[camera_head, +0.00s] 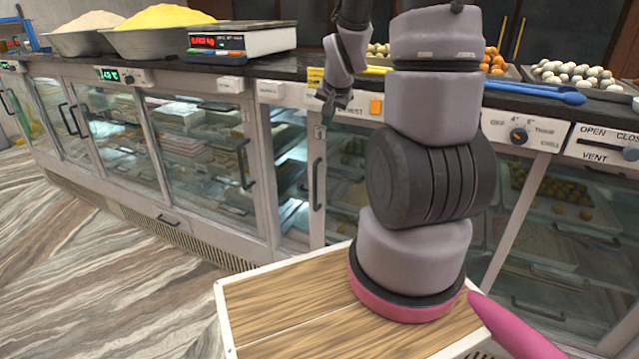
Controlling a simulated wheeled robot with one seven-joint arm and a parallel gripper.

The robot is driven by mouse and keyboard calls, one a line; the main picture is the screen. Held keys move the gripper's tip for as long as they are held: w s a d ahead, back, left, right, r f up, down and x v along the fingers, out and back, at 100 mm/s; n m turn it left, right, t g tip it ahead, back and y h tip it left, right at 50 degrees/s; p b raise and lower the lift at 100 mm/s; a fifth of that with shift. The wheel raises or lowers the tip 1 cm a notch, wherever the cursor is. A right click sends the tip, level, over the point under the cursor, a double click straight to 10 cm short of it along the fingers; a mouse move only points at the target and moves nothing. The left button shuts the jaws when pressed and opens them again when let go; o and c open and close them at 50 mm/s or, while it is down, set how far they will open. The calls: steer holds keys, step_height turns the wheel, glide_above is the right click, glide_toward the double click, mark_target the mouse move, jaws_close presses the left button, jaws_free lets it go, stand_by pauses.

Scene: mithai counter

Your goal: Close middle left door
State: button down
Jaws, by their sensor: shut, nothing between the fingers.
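The glass-fronted display counter runs across the view. A glass door (205,150) with a dark upright handle stands left of centre. Right of it, a narrow lit gap (292,185) shows the shelves inside. A pale door frame (318,215) with another dark handle (317,184) borders that gap on the right. I cannot tell for sure how far this door stands open, as my arm hides much of it. My gripper (326,112) is shut and empty, pointing down near the counter's top edge, above that handle and apart from it.
A scale (240,40) and two metal bowls of powder (160,38) stand on the countertop at left. Trays of round sweets (575,75) and blue spoons (535,92) lie at right. The striped floor (90,260) at left is clear.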

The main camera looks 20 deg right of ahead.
step_height(320, 180, down, 8)
steer(key=d+f+m, duration=0.1)
steer(key=d, duration=0.1)
steer(key=m, duration=0.1)
glide_toward(321, 182)
step_height(321, 182, down, 4)
steer(key=s, duration=0.1)
steer(key=shift+w+a, duration=0.6)
steer(key=shift+a, duration=0.1)
steer(key=w+a, duration=1.2)
steer(key=w, duration=0.2)
steer(key=shift+w+a, duration=0.3)
steer(key=shift+r, duration=0.1)
